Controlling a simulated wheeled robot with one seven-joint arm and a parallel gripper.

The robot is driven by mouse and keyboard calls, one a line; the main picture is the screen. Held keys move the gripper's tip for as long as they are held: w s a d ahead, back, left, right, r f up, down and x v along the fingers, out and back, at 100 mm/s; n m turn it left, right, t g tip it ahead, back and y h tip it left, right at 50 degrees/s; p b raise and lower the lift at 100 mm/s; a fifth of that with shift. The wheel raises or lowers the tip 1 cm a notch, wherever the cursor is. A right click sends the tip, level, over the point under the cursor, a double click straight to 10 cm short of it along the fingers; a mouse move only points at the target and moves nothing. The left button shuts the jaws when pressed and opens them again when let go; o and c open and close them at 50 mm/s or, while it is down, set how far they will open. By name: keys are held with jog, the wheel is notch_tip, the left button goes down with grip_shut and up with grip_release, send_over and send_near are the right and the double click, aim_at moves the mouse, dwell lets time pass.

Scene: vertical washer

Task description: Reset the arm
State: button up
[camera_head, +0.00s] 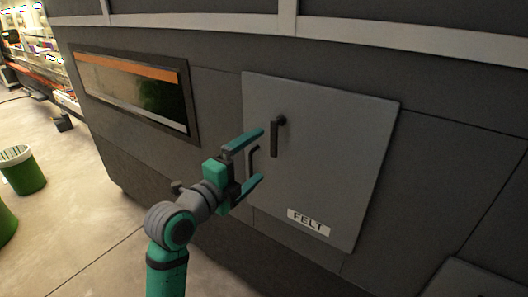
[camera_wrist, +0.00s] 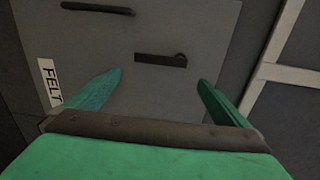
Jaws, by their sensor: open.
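My gripper (camera_head: 262,157) is teal with two fingers spread apart. It is open and empty in front of a grey door panel (camera_head: 345,150) labelled FELT (camera_head: 308,222). A dark lever handle (camera_head: 275,138) on the panel hangs downward, just right of the upper finger. A second dark bar handle (camera_head: 252,162) shows between the fingers. In the wrist view my gripper (camera_wrist: 161,80) is also open, with the lever handle (camera_wrist: 160,59) beyond the fingertips and the bar handle (camera_wrist: 97,8) at the top left. The panel looks shut. I cannot tell the exact gap to the handles.
The panel is set in a large dark grey machine wall (camera_head: 440,150). A window with an orange strip (camera_head: 135,92) is left of my gripper. Green bins (camera_head: 22,170) stand on the floor at the far left. Open floor (camera_head: 75,215) lies left of my arm.

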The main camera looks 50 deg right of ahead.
jog(key=shift+s+a, duration=0.15)
jog(key=shift+a, duration=0.75)
jog(key=w+a+f+n+t+y, duration=0.1)
jog(key=w+a+f+n+t, duration=0.2)
jog(key=a+f+n+t, duration=0.45)
jog(key=w+a+f+n+t+y, duration=0.1)
jog(key=w+a+f+n+t, duration=0.25)
jog(key=f+n, duration=0.45)
jog(key=s+a+f+n+t+y, duration=0.45)
jog(key=a+f+n+y, duration=0.35)
jog(key=a+f+n, duration=0.35)
jog(key=s+a+f+n+y, duration=0.6)
jog(key=s+a+f, duration=0.45)
jog(key=s, duration=0.35)
jog(key=s+a+n+g+y, duration=0.1)
jog(key=s+a, duration=0.3)
jog(key=s, duration=0.3)
jog(key=s+a+r+n+g+y, duration=0.1)
jog(key=s+a, duration=0.2)
jog(key=s, duration=0.5)
jog(key=shift+a, duration=0.35)
